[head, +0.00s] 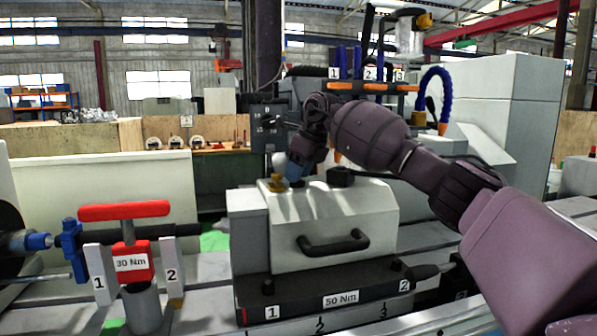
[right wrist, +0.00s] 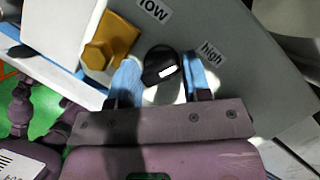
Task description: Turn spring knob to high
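The spring knob (right wrist: 162,66) is a round black knob with a white mark, on a light grey face in the right wrist view. Its white mark lies toward the right side, below the "high" label (right wrist: 212,52); the "low" label (right wrist: 154,10) is above the knob. My right gripper (right wrist: 163,78) has one blue finger on each side of the knob, apparently closed against it. In the head view my right gripper (head: 295,170) points down at the top of the white headstock box (head: 335,215) and hides the knob. My left gripper is not in view.
A brass hex fitting (right wrist: 103,50) stands close left of the knob. A black block (head: 341,177) sits on the box top, right of my gripper. The box has a black handle (head: 333,244). A red-handled clamp (head: 125,212) stands at left.

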